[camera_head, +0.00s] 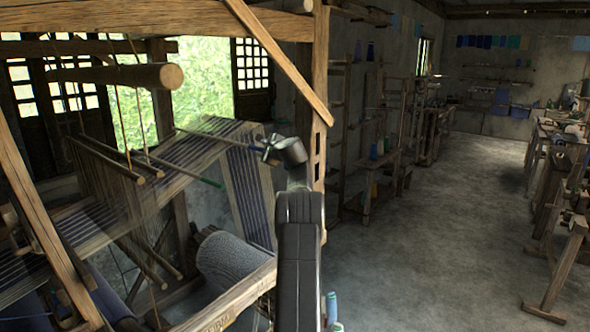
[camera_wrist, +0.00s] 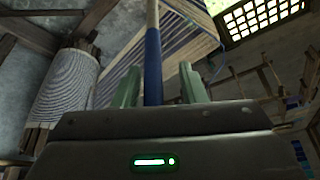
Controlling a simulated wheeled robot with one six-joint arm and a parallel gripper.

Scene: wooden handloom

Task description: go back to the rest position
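My gripper (camera_head: 268,149) is at the right edge of the loom's stretched warp in the head view. In the wrist view its two pale green fingers (camera_wrist: 160,88) stand apart. A thin rod with a blue end (camera_wrist: 153,65) shows between the fingers, with a gap visible on each side. In the head view this rod (camera_head: 215,137) runs left from the gripper over the warp. Whether the rod's end touches anything in the gripper is hidden by the gripper body.
The wooden loom (camera_head: 316,100) surrounds the gripper's left side with posts and a diagonal brace. A second rod with a green end (camera_head: 210,181) lies across the warp. A thread-wound roller (camera_head: 232,262) sits below. The floor to the right (camera_head: 440,240) is clear, with benches beyond.

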